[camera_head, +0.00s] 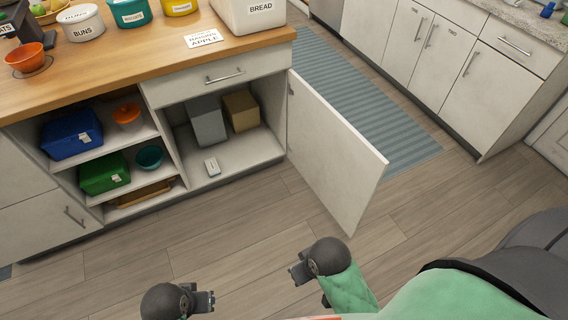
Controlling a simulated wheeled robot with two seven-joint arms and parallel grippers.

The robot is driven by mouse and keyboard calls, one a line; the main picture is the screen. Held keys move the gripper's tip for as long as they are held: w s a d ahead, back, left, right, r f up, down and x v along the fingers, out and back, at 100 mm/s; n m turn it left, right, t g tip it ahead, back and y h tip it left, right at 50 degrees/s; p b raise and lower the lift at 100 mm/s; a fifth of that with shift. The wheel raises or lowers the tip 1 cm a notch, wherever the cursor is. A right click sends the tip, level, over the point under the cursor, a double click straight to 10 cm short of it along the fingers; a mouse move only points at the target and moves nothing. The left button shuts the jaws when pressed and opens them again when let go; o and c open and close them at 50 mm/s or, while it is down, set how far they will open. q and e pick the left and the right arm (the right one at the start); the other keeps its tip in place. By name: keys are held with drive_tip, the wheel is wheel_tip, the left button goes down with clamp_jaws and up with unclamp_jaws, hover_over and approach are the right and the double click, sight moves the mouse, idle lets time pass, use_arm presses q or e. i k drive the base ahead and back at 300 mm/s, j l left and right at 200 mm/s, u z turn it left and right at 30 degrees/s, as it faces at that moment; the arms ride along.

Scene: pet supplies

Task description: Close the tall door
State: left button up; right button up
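The white cabinet door (330,155) stands wide open, swung out from the right side of the island cabinet (215,84). It is hinged beside the open compartment, and its free edge is toward the right. A small handle-like piece shows near its hinge side. My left gripper (207,301) is low in the picture, left of centre, well apart from the door. My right gripper (297,271) is in front of the door's lower corner and appears apart from it. Both are small and dark, and their finger openings are unclear.
The open compartment holds a grey box (207,122), a brown box (241,110) and a small white item (212,167). Shelves to the left hold a blue bin (72,135) and a green bin (104,173). A striped rug (350,105) lies behind the door. Floor in front is clear.

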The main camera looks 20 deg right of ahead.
sight(346, 170)
drive_tip(key=l+u, duration=0.85)
drive_tip(key=k+l+u, duration=0.1)
drive_tip(key=l+u, duration=0.2)
drive_tip(key=u, duration=0.15)
drive_tip(key=k+l, duration=0.15)
drive_tip(key=l, duration=0.25)
drive_tip(key=k+l, duration=0.15)
drive_tip(key=l, duration=0.3)
drive_tip(key=k+l, duration=0.15)
drive_tip(key=l, duration=0.25)
drive_tip(key=k+l, duration=0.1)
drive_tip(key=l, duration=0.3)
drive_tip(key=k+l, duration=0.15)
drive_tip(key=l, duration=0.3)
drive_tip(key=k+l, duration=0.15)
drive_tip(key=l, duration=0.25)
drive_tip(key=k+l, duration=0.15)
drive_tip(key=l, duration=0.25)
drive_tip(key=k+l, duration=0.15)
drive_tip(key=l, duration=0.3)
